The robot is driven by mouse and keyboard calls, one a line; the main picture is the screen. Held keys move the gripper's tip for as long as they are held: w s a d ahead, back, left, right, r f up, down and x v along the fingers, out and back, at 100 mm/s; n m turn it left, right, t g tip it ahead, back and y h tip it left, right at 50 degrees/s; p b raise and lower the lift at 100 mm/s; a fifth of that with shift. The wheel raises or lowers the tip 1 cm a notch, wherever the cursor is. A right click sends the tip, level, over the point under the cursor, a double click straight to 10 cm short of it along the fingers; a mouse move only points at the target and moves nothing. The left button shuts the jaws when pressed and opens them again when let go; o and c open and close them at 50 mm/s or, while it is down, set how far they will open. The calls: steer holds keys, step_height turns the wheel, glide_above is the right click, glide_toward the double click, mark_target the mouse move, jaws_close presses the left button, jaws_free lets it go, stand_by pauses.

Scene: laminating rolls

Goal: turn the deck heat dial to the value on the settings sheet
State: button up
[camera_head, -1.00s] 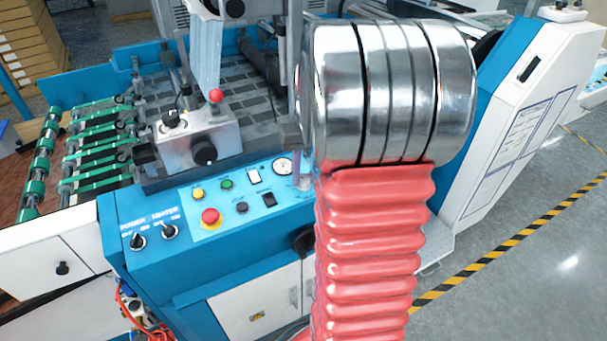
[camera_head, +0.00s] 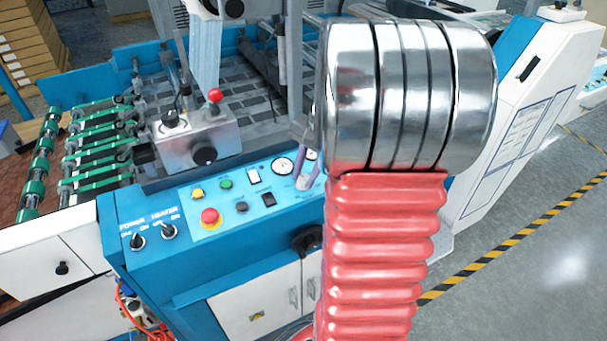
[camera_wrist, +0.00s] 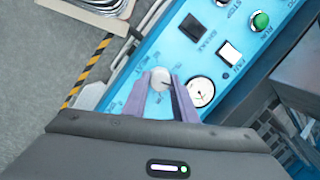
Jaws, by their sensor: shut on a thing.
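The heat dial (camera_wrist: 160,79) is a round, pale grey knob on the blue deck panel. In the wrist view it sits between the two purple fingers of my gripper (camera_wrist: 165,88). The fingers are shut on it, one on each side. In the head view my gripper (camera_head: 309,176) reaches down to the right part of the panel, partly hidden by my arm. Lettering around the dial is too small and blurred to read. A sheet with printed lines (camera_head: 516,138) is on the white side panel at the right; I cannot read its values or tell whether it is the settings sheet.
A round gauge (camera_wrist: 201,92) is close beside the dial. A white switch (camera_wrist: 229,54), a black switch (camera_wrist: 193,27) and a green button (camera_wrist: 261,20) lie farther along the panel. A red stop button (camera_head: 210,217) and power and heater switches (camera_head: 150,236) are at the left.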

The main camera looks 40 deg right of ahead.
steer(key=m, duration=0.3)
steer(key=shift+a+m+t, duration=0.1)
steer(key=shift+m+t, duration=0.3)
steer(key=m, duration=0.3)
steer(key=shift+m+t, duration=0.3)
steer(key=shift+t, duration=0.1)
steer(key=m, duration=0.3)
steer(key=shift+m+t+h, duration=0.3)
steer(key=shift+h, duration=0.1)
steer(key=shift+m+t+h, duration=0.3)
steer(key=shift+m, duration=1.4)
steer(key=shift+r, duration=0.1)
steer(key=o, duration=1)
steer(key=shift+o, duration=0.2)
steer(key=shift+s, duration=0.1)
steer(key=v, duration=1.3)
steer(key=shift+r, duration=0.25)
